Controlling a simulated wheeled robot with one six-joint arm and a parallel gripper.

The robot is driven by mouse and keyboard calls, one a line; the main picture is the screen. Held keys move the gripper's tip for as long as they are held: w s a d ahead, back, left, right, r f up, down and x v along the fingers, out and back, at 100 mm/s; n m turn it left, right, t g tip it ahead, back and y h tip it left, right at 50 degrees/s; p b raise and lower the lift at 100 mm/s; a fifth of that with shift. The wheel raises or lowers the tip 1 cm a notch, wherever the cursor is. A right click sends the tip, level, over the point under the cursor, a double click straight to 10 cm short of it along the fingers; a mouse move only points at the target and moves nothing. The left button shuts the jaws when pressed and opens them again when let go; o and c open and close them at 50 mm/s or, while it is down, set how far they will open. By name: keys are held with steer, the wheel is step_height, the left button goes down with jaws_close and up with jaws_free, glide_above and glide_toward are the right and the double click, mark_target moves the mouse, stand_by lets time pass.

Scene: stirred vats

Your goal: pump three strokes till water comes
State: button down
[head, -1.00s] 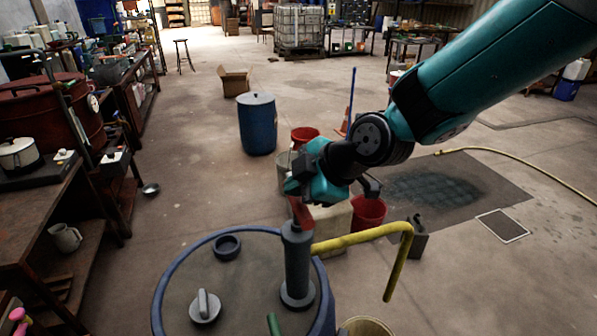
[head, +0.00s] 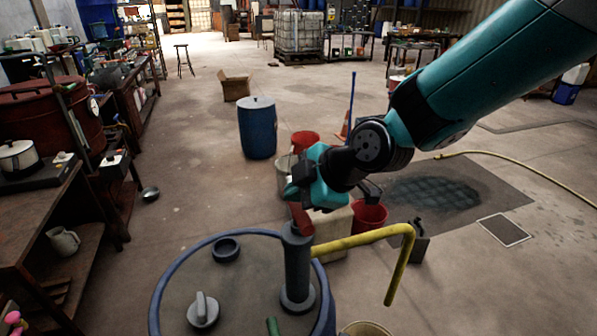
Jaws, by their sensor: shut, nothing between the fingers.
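A grey upright pump (head: 298,268) stands on the lid of a blue-rimmed drum (head: 245,290) at the bottom of the view. A short red piece (head: 301,218) shows at the pump's top. A yellow spout (head: 365,239) runs right from the pump and bends down. Below its end, the rim of a pale bucket (head: 366,329) is cut off by the lower edge. A green-tipped part (head: 272,326) lies low in front of the pump. My gripper (head: 293,189) is shut and empty, just above the pump's top in the picture. Whether it touches the pump cannot be told. No water shows at the spout.
A blue barrel (head: 257,128), a red bucket (head: 369,214) and a grey can (head: 416,243) stand beyond the drum. A workbench (head: 40,205) lines the left. A yellow hose (head: 520,167) lies at right. The floor between the bench and barrel is mostly clear.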

steer(key=shift+f+b, duration=0.4)
steer(key=shift+f, duration=0.2)
steer(key=shift+r, duration=0.1)
steer(key=shift+r+p, duration=2.45)
steer(key=shift+r, duration=1.6)
step_height(320, 180, up, 6)
steer(key=p, duration=0.3)
glide_above(297, 205)
